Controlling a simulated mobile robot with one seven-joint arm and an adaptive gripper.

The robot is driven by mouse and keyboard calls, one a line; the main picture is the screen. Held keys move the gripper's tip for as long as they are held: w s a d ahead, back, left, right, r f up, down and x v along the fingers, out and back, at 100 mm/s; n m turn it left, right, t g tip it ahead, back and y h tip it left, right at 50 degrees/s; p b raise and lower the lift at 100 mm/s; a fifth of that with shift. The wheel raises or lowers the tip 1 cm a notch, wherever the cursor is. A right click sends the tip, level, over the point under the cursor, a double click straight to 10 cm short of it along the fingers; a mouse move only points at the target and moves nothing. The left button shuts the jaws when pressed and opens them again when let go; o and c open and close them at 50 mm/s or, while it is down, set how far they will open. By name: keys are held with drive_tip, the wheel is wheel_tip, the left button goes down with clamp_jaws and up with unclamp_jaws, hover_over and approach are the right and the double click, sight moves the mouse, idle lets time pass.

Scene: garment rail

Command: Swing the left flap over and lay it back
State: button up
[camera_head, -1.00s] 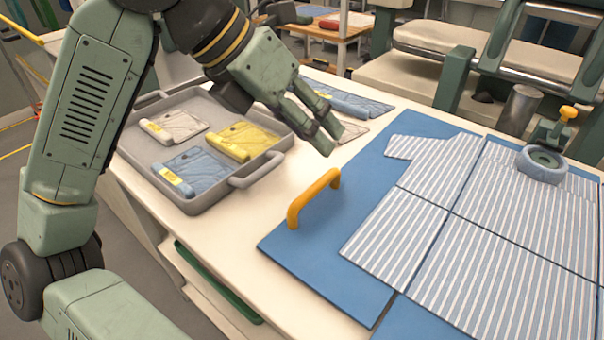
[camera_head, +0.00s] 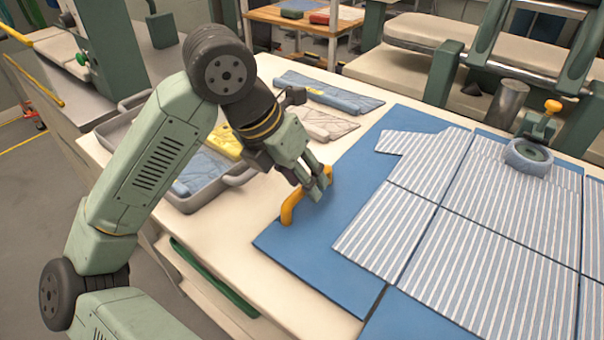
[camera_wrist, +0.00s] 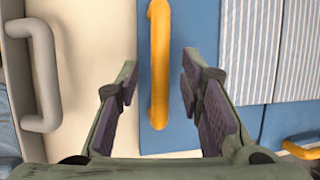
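The left flap is a blue panel (camera_head: 300,253) lying flat on the table, with a yellow-orange handle (camera_head: 289,208) near its left edge. A striped shirt (camera_head: 440,200) lies spread flat over the panels, its left sleeve and side on the left flap. My gripper (camera_head: 321,190) is at the far end of the handle and hides part of it. In the wrist view the handle (camera_wrist: 159,65) runs between the two open, parted fingers, and my gripper (camera_wrist: 160,100) shows no contact with it.
A grey tray (camera_head: 195,203) with folded garments stands left of the flap. More folded pieces (camera_head: 330,92) lie behind it. Another yellow handle (camera_wrist: 302,150) shows at lower right in the wrist view.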

drive_tip(key=shift+c, duration=0.2)
clamp_jaws()
idle(0.3)
idle(0.4)
